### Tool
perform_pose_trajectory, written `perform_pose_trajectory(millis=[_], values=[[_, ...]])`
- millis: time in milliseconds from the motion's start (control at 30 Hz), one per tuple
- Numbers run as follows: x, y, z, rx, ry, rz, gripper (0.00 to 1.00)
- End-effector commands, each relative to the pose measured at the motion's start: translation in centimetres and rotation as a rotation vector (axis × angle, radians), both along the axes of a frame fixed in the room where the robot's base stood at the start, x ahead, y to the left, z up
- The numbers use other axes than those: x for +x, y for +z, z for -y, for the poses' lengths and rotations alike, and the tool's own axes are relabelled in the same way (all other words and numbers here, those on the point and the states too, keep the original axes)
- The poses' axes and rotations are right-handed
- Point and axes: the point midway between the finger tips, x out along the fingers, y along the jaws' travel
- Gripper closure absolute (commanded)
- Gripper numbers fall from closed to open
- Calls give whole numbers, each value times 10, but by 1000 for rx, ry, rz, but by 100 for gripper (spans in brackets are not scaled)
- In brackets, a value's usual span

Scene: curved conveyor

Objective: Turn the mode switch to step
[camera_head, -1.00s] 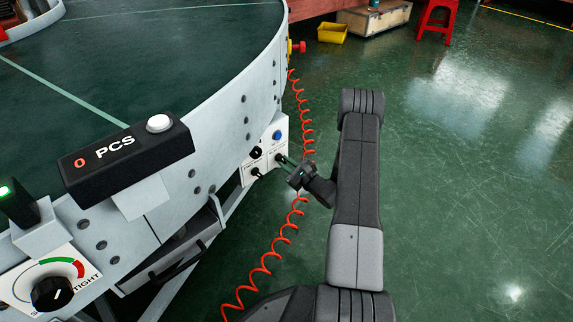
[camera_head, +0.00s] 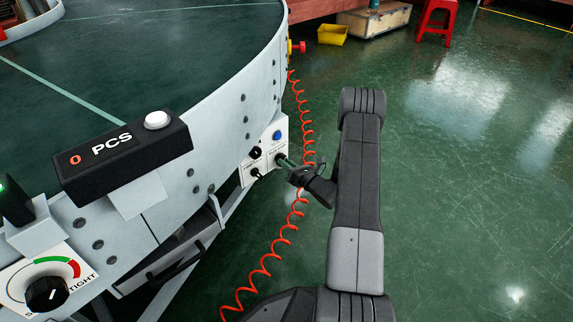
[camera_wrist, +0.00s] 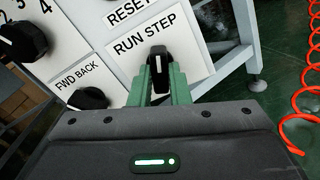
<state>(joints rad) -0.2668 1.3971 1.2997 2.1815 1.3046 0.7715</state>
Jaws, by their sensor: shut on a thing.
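The mode switch (camera_wrist: 158,57) is a black knob with a white pointer line, on a white plate under the tilted words RUN STEP. Its pointer stands nearly straight up in the wrist view, towards the first letters of STEP. My gripper (camera_wrist: 160,78) has its green fingers on both sides of this knob and is shut on it. In the head view my gripper (camera_head: 284,161) reaches the white control panel (camera_head: 247,172) from the right. The knob is hidden at the fingertips there.
An orange coiled cable (camera_head: 293,215) hangs close to my gripper. The conveyor (camera_head: 190,45) fills the left; green floor is open on the right.

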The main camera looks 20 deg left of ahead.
Motion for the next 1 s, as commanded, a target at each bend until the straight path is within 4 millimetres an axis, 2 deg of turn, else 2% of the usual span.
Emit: perform_pose_trajectory(millis=[300,800,833,900,933,1000], values=[[0,-1,0,40,0,-102,100],[0,-1,0,48,0,-121,100],[0,-1,0,48,0,-121,82],[0,-1,0,48,0,-121,68],[0,-1,0,47,0,-120,62],[0,-1,0,48,0,-120,62]])
